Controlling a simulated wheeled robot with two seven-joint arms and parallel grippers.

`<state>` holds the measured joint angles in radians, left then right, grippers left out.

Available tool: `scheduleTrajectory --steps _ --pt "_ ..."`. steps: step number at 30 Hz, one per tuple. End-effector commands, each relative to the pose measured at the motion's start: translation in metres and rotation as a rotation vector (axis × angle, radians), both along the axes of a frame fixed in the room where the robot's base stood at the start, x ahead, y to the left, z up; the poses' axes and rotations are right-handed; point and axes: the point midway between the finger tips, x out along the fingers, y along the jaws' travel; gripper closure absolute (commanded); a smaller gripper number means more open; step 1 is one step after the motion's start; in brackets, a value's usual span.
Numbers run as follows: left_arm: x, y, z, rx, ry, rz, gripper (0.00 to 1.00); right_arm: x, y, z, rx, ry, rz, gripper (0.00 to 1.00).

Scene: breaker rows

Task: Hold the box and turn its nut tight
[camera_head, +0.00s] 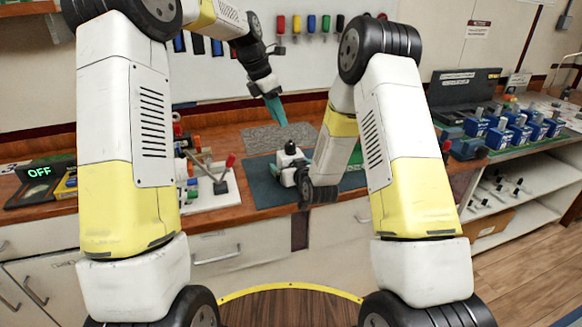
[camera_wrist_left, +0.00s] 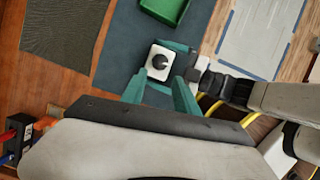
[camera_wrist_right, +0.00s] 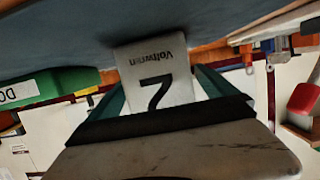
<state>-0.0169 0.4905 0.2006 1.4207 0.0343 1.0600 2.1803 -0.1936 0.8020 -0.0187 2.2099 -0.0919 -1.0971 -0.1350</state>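The box (camera_head: 289,160) is small and white with a dark round nut on top, and it stands upright on the dark blue mat (camera_head: 262,188). In the left wrist view the nut (camera_wrist_left: 159,62) faces up. My left gripper (camera_head: 281,116) points down above the box, apart from the nut. Its two teal fingers (camera_wrist_left: 160,92) are spread with nothing between them. My right forearm partly hides the box in the head view.
A grey textured pad (camera_head: 262,138) lies behind the mat. A green bin (camera_wrist_left: 166,10) stands beside the box. A white tool board (camera_head: 212,190) is at left, near an OFF display (camera_head: 40,172). Several blue boxes (camera_head: 497,138) stand at right.

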Motion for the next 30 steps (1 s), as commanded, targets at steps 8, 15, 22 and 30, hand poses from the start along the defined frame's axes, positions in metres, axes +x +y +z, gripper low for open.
scheduleTrajectory --steps 8,15,22,30 --pt "0.000 0.000 0.000 0.000 0.000 0.000 0.64 0.000 0.000 0.000 0.000 0.000 0.000 0.59" --pt "0.000 0.000 0.000 0.001 0.000 0.000 0.54 0.000 0.000 0.000 0.000 0.000 0.000 0.95" --pt "0.011 -0.006 -0.001 0.064 0.043 -0.034 0.46 0.000 0.000 0.000 0.000 0.000 0.000 0.95" --pt "0.021 -0.026 0.015 0.243 0.114 -0.107 0.46 0.000 0.000 0.000 0.000 0.000 0.000 0.95"
